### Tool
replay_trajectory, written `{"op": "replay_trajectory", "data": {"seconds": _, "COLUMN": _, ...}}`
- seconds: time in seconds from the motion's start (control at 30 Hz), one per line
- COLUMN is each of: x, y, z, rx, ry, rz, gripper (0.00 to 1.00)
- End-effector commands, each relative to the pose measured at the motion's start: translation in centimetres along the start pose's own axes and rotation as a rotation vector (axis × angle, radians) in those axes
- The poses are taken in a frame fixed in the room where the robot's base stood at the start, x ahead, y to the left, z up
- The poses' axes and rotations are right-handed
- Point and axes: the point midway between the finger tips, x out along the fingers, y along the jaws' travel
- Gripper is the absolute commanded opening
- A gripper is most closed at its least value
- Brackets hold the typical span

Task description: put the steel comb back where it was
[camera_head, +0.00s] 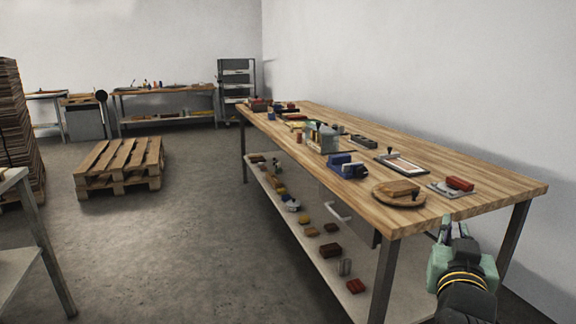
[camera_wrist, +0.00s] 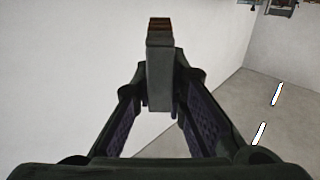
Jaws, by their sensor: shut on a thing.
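My gripper (camera_head: 449,226) is in front of the near right end of the long wooden workbench, close to its front edge. In the wrist view my gripper (camera_wrist: 160,95) is shut on a narrow grey bar with a brown end, which I take to be the steel comb (camera_wrist: 159,60). It sticks out beyond the fingertips. Its teeth cannot be made out, and in the head view it is too small to tell from the fingers.
The workbench (camera_head: 500,184) holds a round board (camera_head: 384,199), a red block (camera_head: 459,183), a framed tray (camera_head: 407,165) and a blue tool (camera_head: 346,166). Its lower shelf (camera_head: 330,290) carries several small blocks. Pallets (camera_head: 120,160) lie on the floor at left. A wall stands behind the bench.

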Motion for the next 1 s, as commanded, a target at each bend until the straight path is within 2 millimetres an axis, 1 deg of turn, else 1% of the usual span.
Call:
{"op": "replay_trajectory", "data": {"seconds": 0.03, "x": 0.9, "y": -0.8, "z": 0.8, "rx": -0.002, "ry": -0.008, "rz": -0.015, "gripper": 0.00}}
{"op": "replay_trajectory", "data": {"seconds": 0.17, "x": 2.8, "y": -2.2, "z": 2.2, "rx": -0.006, "ry": -0.010, "rz": -0.041, "gripper": 0.00}}
{"op": "replay_trajectory", "data": {"seconds": 0.27, "x": 4.5, "y": -3.8, "z": 3.9, "rx": -0.009, "ry": -0.010, "rz": -0.066, "gripper": 0.00}}
{"op": "replay_trajectory", "data": {"seconds": 0.37, "x": 6.4, "y": -5.8, "z": 6.1, "rx": -0.012, "ry": -0.011, "rz": -0.097, "gripper": 0.00}}
{"op": "replay_trajectory", "data": {"seconds": 0.47, "x": 8.4, "y": -8.6, "z": 9.2, "rx": -0.015, "ry": -0.013, "rz": -0.135, "gripper": 0.00}}
{"op": "replay_trajectory", "data": {"seconds": 0.57, "x": 10.1, "y": -12.0, "z": 13.3, "rx": -0.017, "ry": -0.015, "rz": -0.179, "gripper": 0.00}}
{"op": "replay_trajectory", "data": {"seconds": 0.6, "x": 10.6, "y": -13.5, "z": 15.2, "rx": -0.017, "ry": -0.016, "rz": -0.198, "gripper": 0.00}}
{"op": "replay_trajectory", "data": {"seconds": 0.67, "x": 11.1, "y": -15.8, "z": 18.0, "rx": -0.018, "ry": -0.016, "rz": -0.225, "gripper": 0.00}}
{"op": "replay_trajectory", "data": {"seconds": 0.7, "x": 11.3, "y": -17.2, "z": 19.9, "rx": -0.018, "ry": -0.016, "rz": -0.241, "gripper": 0.00}}
{"op": "replay_trajectory", "data": {"seconds": 0.73, "x": 11.3, "y": -18.3, "z": 21.3, "rx": -0.018, "ry": -0.016, "rz": -0.254, "gripper": 0.00}}
{"op": "replay_trajectory", "data": {"seconds": 0.77, "x": 11.3, "y": -19.4, "z": 22.7, "rx": -0.017, "ry": -0.016, "rz": -0.266, "gripper": 0.00}}
{"op": "replay_trajectory", "data": {"seconds": 0.8, "x": 11.1, "y": -20.8, "z": 24.7, "rx": -0.017, "ry": -0.016, "rz": -0.282, "gripper": 0.00}}
{"op": "replay_trajectory", "data": {"seconds": 0.87, "x": 10.6, "y": -22.9, "z": 27.6, "rx": -0.015, "ry": -0.017, "rz": -0.305, "gripper": 0.00}}
{"op": "replay_trajectory", "data": {"seconds": 0.9, "x": 10.1, "y": -24.2, "z": 29.5, "rx": -0.014, "ry": -0.016, "rz": -0.321, "gripper": 0.00}}
{"op": "replay_trajectory", "data": {"seconds": 0.97, "x": 9.2, "y": -26.1, "z": 32.3, "rx": -0.012, "ry": -0.016, "rz": -0.343, "gripper": 0.00}}
{"op": "replay_trajectory", "data": {"seconds": 1.0, "x": 8.5, "y": -27.2, "z": 34.0, "rx": -0.011, "ry": -0.016, "rz": -0.357, "gripper": 0.00}}
